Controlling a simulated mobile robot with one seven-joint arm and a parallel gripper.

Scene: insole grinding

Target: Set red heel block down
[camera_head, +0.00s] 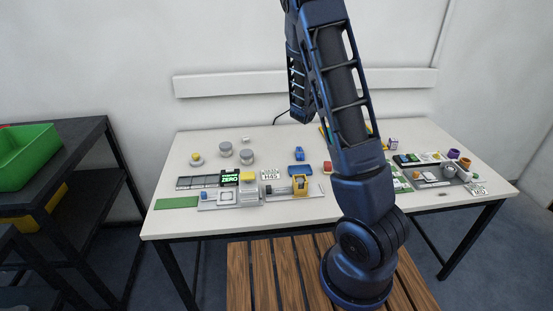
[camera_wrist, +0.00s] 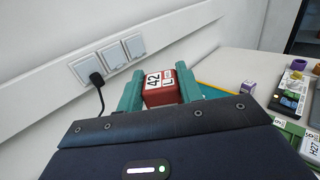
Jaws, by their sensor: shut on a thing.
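The red heel block (camera_wrist: 160,90) shows in the wrist view, with a white label reading "42" and "L" on its face. My gripper (camera_wrist: 161,84) is shut on it, with one teal finger on each side. The white wall fills the view behind the block, and I cannot tell how high it is above the table. In the head view my arm covers part of the back of the table, and neither the gripper nor the held block can be made out there.
The white table (camera_head: 320,215) carries a yellow clamp-like fixture (camera_head: 300,184), a small red item (camera_head: 327,167), blue pieces (camera_head: 299,153), grey round pieces (camera_head: 225,149) and a green mat (camera_head: 177,202). A wall socket with a plugged cable (camera_wrist: 97,78) is left of the gripper. A green bin (camera_head: 25,155) stands far left.

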